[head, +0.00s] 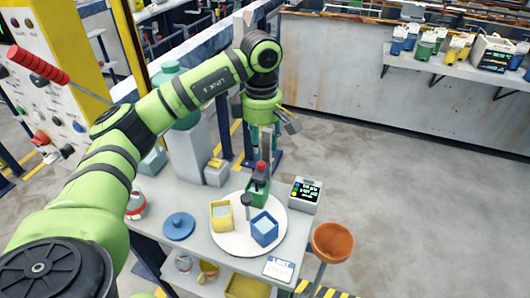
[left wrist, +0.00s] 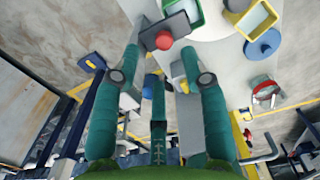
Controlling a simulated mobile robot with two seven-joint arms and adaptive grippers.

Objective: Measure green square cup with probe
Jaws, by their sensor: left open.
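The green square cup (head: 257,193) stands at the back of a round white plate (head: 225,243) on the table. A dark block with a red knob (head: 262,168), perhaps the probe's handle, is at the cup; whether it rests in the cup is unclear. My left gripper (head: 262,150) is open, pointing down just above the red knob. In the left wrist view its fingers (left wrist: 160,54) are spread, with the dark block and red knob (left wrist: 164,42) just beyond the tips and part of the green cup (left wrist: 200,17) at the top edge. My right gripper is not in view.
A yellow cup (head: 221,216) and a blue cup (head: 264,229) share the plate, with a dark round-topped post (head: 247,201) between them. A meter with a display (head: 305,194) stands right of the plate. A blue lid (head: 179,226) lies left. An orange stool (head: 332,242) stands beside the table.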

